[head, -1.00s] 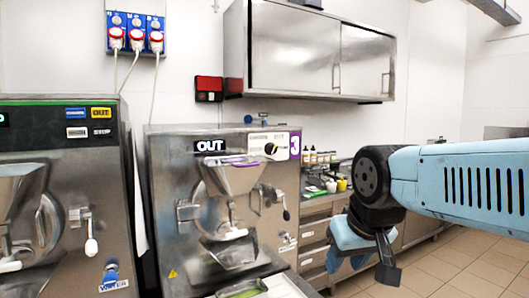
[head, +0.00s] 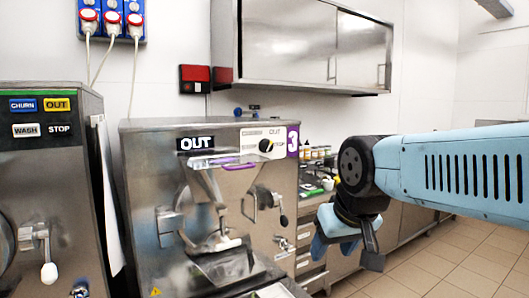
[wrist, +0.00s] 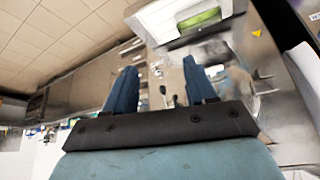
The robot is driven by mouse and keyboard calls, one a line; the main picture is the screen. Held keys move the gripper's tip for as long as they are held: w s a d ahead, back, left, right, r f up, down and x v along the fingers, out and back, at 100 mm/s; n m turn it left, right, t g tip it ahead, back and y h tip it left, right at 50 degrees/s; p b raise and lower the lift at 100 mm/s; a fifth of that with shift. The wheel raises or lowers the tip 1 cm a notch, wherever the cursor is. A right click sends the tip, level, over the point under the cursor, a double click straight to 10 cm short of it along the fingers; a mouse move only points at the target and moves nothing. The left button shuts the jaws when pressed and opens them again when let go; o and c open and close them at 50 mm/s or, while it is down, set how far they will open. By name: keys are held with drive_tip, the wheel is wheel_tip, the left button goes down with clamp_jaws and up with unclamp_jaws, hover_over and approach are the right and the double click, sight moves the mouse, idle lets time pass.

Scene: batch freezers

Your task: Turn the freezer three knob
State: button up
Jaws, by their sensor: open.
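Freezer three (head: 140,190) is a steel machine with an "OUT" label and a purple "3" tag, left of centre in the head view. Its black knob (head: 266,146) sits on a white label panel at the upper right of its front. My gripper (head: 345,250) is to the right of the freezer and lower than the knob, pointing down and touching nothing. In the wrist view my gripper's two blue fingers (wrist: 160,90) stand wide apart with nothing between them. The knob cannot be made out in the wrist view.
Another freezer (head: 55,180) with CHURN, OUT, WASH and STOP labels stands at the left. A lever with a black handle (head: 284,221) sticks out of freezer three's front. A steel counter with small bottles (head: 315,153) is behind my gripper. A wall cabinet (head: 285,45) hangs above.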

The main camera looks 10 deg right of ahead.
drive_tip(key=shift+o, duration=1.3)
drive_tip(key=w+d+r+t, duration=0.1)
drive_tip(key=w+t, duration=0.1)
drive_tip(key=w, duration=0.5)
drive_tip(key=w+d+r+t, duration=0.1)
drive_tip(key=w+t, duration=0.1)
drive_tip(key=w, duration=0.5)
drive_tip(key=w+d+r+t+h, duration=0.1)
drive_tip(key=w+d+t, duration=0.1)
drive_tip(key=w, duration=0.5)
drive_tip(key=shift+w+r+t, duration=0.3)
drive_tip(key=shift+w+t, duration=0.05)
drive_tip(key=shift+t, duration=0.15)
drive_tip(key=n+t+y, duration=0.4)
drive_tip(key=t+y, duration=0.4)
drive_tip(key=t, duration=0.1)
approach(269, 148)
drive_tip(key=x, duration=0.8)
drive_tip(key=shift+w, duration=0.2)
drive_tip(key=shift+a, duration=0.1)
drive_tip(key=c, duration=1)
